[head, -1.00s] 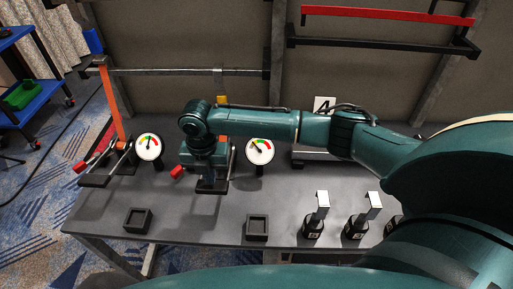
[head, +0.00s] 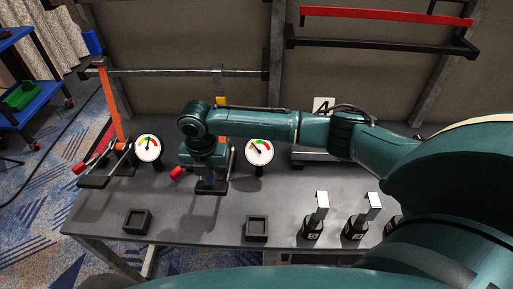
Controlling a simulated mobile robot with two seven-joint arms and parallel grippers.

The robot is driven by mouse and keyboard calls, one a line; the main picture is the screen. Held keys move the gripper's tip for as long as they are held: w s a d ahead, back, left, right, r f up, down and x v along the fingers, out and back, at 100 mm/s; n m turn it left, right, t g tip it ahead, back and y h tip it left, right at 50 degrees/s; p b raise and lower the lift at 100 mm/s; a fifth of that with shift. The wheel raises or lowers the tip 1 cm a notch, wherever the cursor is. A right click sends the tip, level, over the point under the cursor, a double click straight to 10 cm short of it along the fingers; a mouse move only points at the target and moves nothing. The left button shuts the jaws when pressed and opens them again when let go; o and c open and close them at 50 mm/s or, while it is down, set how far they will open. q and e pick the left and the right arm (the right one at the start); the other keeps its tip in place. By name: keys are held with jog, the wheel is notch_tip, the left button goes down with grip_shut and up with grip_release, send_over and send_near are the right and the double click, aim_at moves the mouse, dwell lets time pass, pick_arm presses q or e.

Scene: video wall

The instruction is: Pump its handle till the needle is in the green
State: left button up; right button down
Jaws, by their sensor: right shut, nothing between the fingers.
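The middle pump's red handle grip (head: 176,172) sticks out to the left of my right gripper (head: 210,188). The gripper points down in front of that pump, hiding most of it, and is shut and empty. I cannot tell whether it touches the handle. A round gauge (head: 259,152) stands just right of it; its needle seems to point to the upper left, outside the small green part. At the left, a second pump with a red grip (head: 79,168) has its own gauge (head: 149,148); its needle is too small to read surely. My left gripper is out of view.
Two dark square holders (head: 137,222) and (head: 256,229) sit along the front of the grey table (head: 190,226). Black stands with pale tops (head: 321,212) are at the front right. An orange post (head: 111,100) rises at the left.

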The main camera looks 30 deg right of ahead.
jog(key=shift+f+b, duration=0.95)
jog(key=shift+f, duration=0.9)
jog(key=shift+d+f+b, duration=0.1)
jog(key=shift+f+b, duration=1.8)
jog(key=shift+f, duration=1.55)
notch_tip(320, 180, up, 6)
jog(key=p, duration=0.6)
jog(key=shift+r, duration=2.25)
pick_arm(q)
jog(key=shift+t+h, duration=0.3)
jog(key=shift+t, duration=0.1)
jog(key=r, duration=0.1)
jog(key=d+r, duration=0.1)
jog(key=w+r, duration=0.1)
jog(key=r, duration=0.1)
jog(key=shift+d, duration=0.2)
